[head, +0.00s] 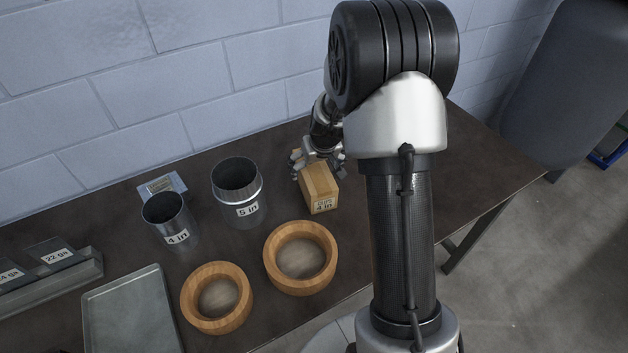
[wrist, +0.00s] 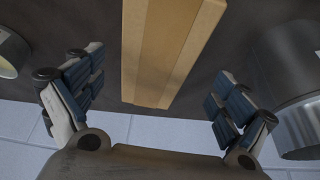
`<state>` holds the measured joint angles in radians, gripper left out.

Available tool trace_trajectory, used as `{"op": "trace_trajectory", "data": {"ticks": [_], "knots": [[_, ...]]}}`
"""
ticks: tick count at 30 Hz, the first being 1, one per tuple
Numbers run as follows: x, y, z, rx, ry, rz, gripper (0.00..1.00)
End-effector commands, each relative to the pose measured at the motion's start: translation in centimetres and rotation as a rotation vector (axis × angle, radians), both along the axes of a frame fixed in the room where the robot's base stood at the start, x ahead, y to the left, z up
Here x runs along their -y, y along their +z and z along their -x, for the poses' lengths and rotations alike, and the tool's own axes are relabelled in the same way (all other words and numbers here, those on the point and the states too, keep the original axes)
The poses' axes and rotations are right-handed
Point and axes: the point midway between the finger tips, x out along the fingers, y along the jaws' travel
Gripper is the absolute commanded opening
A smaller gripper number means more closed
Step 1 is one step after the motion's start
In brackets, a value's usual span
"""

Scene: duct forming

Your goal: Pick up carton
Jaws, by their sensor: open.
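The carton (head: 319,187) is a tan box with a "4 in" label on its near end, lying on the dark table behind the wooden rings. In the wrist view the carton (wrist: 168,50) runs down from the top edge, between the two fingers but with a gap on each side. My gripper (head: 318,165) is at the carton's far end, with fingers on either side of it. In the wrist view my gripper (wrist: 146,96) is open and empty. My arm hides part of the table to the right of the carton.
A "5 in" metal cylinder (head: 238,195) and a "4 in" cylinder (head: 170,222) stand left of the carton. Two wooden rings (head: 300,258) (head: 217,298) lie in front. A grey tray (head: 132,312) lies at the left. A block wall (head: 150,75) backs the table.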

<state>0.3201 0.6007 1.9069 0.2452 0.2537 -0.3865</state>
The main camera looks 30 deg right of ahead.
Motion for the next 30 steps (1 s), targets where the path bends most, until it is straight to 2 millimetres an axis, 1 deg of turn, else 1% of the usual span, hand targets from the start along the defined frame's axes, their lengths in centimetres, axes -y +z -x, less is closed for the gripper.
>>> {"op": "trace_trajectory", "data": {"ticks": [2,7,10,14,20,30], "knots": [[0.1,-0.5,-0.3,0.001,0.0,0.0,0.94],[0.7,-3.0,-1.4,0.0,-0.001,0.0,0.94],[0.8,-4.1,-1.9,-0.001,-0.001,-0.001,0.94],[0.8,-4.6,-2.2,0.001,-0.001,0.0,0.94],[0.8,-4.6,-2.2,0.001,0.0,0.0,0.94],[0.8,-4.6,-2.2,0.001,0.0,0.0,0.72]]}}
